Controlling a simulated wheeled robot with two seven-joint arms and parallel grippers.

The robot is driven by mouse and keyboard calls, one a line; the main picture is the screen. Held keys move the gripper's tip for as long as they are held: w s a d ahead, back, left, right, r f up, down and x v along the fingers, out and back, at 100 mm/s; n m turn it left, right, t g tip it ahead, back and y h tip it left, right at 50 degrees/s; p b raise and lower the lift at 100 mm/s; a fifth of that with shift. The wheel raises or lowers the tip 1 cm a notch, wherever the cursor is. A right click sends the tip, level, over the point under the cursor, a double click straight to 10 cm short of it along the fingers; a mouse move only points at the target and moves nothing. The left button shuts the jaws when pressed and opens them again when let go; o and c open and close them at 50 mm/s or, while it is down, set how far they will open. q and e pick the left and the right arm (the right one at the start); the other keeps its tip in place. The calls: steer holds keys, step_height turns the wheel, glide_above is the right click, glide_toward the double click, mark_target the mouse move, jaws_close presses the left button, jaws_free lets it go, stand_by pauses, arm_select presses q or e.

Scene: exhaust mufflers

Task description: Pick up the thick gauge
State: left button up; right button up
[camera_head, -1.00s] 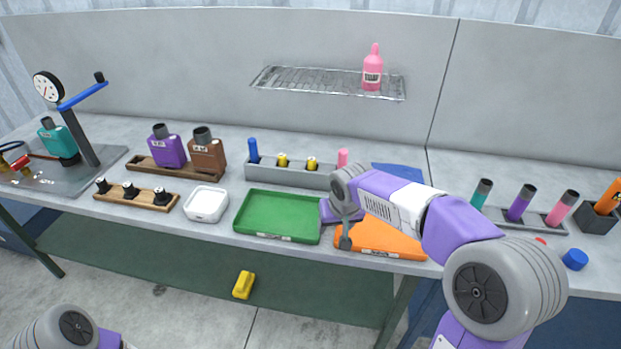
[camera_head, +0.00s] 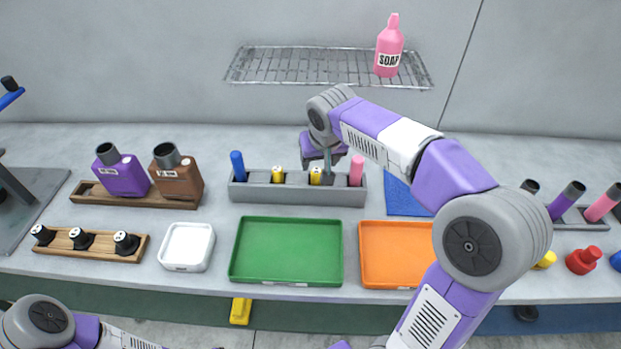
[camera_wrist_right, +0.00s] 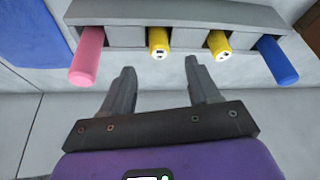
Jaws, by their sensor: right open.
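A grey rack (camera_head: 300,194) on the bench holds a blue-handled piece (camera_head: 237,166), two yellow gauges (camera_head: 278,174) (camera_head: 315,176) with dark marks on their ends, and a pink-handled piece (camera_head: 356,170). I cannot tell which yellow gauge is the thick one. My right gripper (camera_head: 329,162) is at the rack, by the right yellow gauge and the pink piece. In the right wrist view my right gripper (camera_wrist_right: 160,68) is open and empty, its fingers apart below a yellow gauge (camera_wrist_right: 159,42). The other yellow gauge (camera_wrist_right: 219,45) is just right of the fingers. My left gripper is out of view.
A green tray (camera_head: 287,278), an orange tray (camera_head: 388,283) and a white dish (camera_head: 187,247) lie in front of the rack. A wooden stand (camera_head: 133,198) with two bottles is left. A wire shelf (camera_head: 325,80) with a soap bottle (camera_head: 389,48) is above.

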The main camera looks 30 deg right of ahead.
mark_target(316, 171)
steer(key=shift+x, duration=0.85)
steer(key=b+x, duration=0.2)
steer(key=x, duration=0.2)
steer(key=shift+d+f, duration=0.1)
steer(key=shift+f, duration=0.1)
steer(key=shift+r, duration=0.1)
steer(key=shift+w, duration=0.1)
steer(key=c, duration=1.1)
